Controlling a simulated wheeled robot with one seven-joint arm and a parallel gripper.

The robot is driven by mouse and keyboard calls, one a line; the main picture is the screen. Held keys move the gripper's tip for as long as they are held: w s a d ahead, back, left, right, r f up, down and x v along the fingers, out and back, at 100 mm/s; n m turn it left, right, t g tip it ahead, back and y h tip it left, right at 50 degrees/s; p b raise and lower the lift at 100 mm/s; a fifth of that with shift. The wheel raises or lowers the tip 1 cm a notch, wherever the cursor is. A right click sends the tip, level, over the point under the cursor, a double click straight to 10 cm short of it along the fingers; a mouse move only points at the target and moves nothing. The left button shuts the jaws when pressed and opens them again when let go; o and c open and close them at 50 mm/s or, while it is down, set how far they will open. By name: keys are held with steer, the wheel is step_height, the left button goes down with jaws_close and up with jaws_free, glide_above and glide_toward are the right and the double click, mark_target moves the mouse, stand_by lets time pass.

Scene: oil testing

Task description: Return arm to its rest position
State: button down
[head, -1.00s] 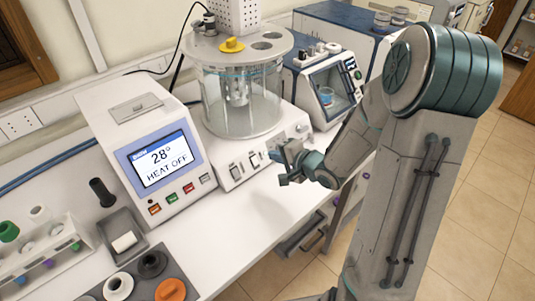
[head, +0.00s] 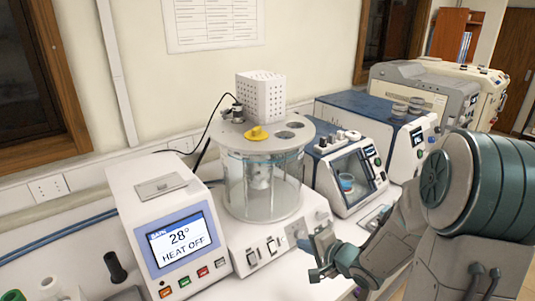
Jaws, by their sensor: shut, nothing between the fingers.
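My gripper (head: 317,258) is at the end of my folded arm, in front of the bath unit's right side and apart from the bench things as far as I can tell. It looks shut and empty, though its fingertips are small in this view. The heating bath (head: 262,190) is a clear glass vessel with a grey round lid and a yellow cap. Its control box (head: 180,240) shows "28°" and "HEAT OFF" on the screen.
A blue-topped instrument with a window (head: 352,180) stands right of the bath. Larger machines (head: 425,90) stand farther back along the wall. A black-handled item (head: 116,268) is at the lower left. The white bench (head: 215,285) is bare in front of the bath.

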steer(key=s+d+r+n+g+h+b, duration=0.1)
steer(key=s+d+r+n+g+h, duration=0.1)
steer(key=s+d+r+n+h, duration=0.45)
steer(key=s+a+r+n+g, duration=0.1)
steer(key=s+a+n+g, duration=0.1)
steer(key=s, duration=0.5)
steer(key=s+a+r+n+g+b, duration=0.1)
steer(key=s+a+n+g, duration=0.1)
steer(key=s+a, duration=0.2)
steer(key=s, duration=0.3)
steer(key=shift+s+r+n+g, duration=0.15)
steer(key=shift+r+n+g, duration=0.1)
steer(key=shift+n+g, duration=0.15)
